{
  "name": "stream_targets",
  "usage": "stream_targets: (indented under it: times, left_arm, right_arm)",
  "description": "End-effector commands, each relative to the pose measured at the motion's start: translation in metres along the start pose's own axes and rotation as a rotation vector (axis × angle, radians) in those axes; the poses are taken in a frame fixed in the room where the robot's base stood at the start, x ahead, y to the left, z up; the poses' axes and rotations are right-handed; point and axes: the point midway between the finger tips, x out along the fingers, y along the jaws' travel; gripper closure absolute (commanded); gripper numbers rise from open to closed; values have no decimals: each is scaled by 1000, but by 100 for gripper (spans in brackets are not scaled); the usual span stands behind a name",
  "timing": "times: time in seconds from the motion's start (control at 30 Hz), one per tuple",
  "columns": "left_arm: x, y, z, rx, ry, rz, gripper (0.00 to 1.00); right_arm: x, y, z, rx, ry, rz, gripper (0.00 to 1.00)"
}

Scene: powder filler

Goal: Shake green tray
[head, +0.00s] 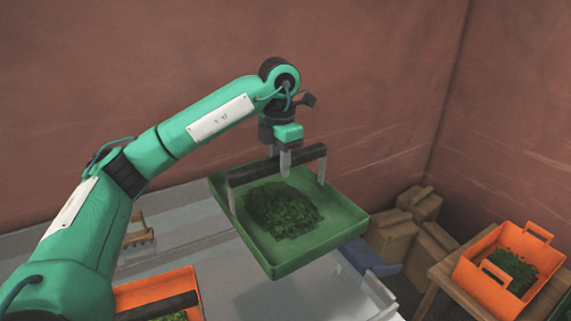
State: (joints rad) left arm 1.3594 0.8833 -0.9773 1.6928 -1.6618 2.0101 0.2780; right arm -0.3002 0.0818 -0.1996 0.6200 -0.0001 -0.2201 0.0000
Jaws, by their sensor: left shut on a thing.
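The green tray (293,262) hangs in the middle of the head view, with a pile of dark green leafy bits (283,210) on its floor. A black bar handle (243,173) on light posts spans above it. My left gripper (283,163) points down and is shut on the black handle near its middle. The tray appears held above the grey surface and looks slightly tilted. My right gripper is not in view.
A grey metal surface (262,298) lies below. An orange tray (160,291) with a black handle sits at the lower left. An orange crate (480,287) with green bits stands on a wooden table (441,272) at right. Tan containers (395,232) stand behind.

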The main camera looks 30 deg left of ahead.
Motion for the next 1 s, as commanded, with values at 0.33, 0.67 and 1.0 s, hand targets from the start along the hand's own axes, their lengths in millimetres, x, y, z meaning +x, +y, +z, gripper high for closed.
stream_targets:
  times: [0.33, 0.67, 1.0]
  left_arm:
    - [-1, -39, 20, 4, -1, 0, 100]
    - [0, -19, 10, -3, -1, 0, 100]
    - [-1, -1, 1, 4, -2, 0, 100]
  right_arm:
    - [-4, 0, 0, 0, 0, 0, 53]
    - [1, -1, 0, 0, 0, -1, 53]
    - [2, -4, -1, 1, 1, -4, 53]
